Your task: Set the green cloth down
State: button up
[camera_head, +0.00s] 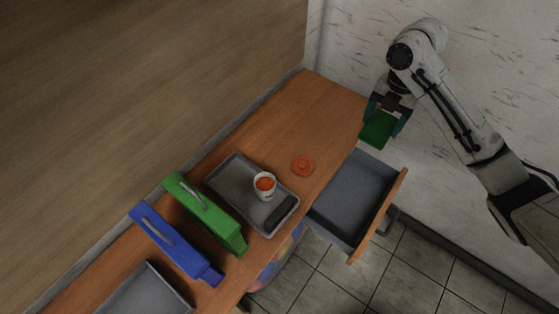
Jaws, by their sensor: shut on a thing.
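My gripper (385,122) is at the upper right, pointing down, with its fingers on either side of the green cloth (377,129). It is shut on the cloth, which hangs as a dark green square. The cloth appears close to the right end of the wooden counter (322,104), above the back of the open drawer. I cannot tell its exact height above the counter or drawer.
An open, empty grey drawer (350,203) juts out from the counter. On the counter are an orange lid (303,167), a grey tray (230,172) with a cup (264,188) and a dark object (283,209), a green holder (206,214), a blue holder (175,245) and another tray (146,287).

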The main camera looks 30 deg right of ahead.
jog(key=w+a+f, duration=0.1)
jog(key=w+f, duration=0.2)
jog(key=w, duration=0.5)
jog(key=b, duration=0.6)
send_over(331, 131)
jog(key=s, duration=0.2)
jog(key=f, duration=0.5)
jog(key=shift+w+d+f, duration=0.15)
jog(key=shift+w+d, duration=0.1)
jog(key=shift+d, duration=0.1)
jog(key=shift+w+a+f, duration=0.15)
jog(key=shift+w+f, duration=0.6)
jog(key=shift+w, duration=0.1)
jog(key=shift+f+p, duration=0.3)
jog(key=shift+f, duration=1.3)
jog(key=shift+f, duration=0.2)
jog(key=o, duration=1)
jog(key=shift+r, duration=0.1)
jog(key=shift+o, duration=0.2)
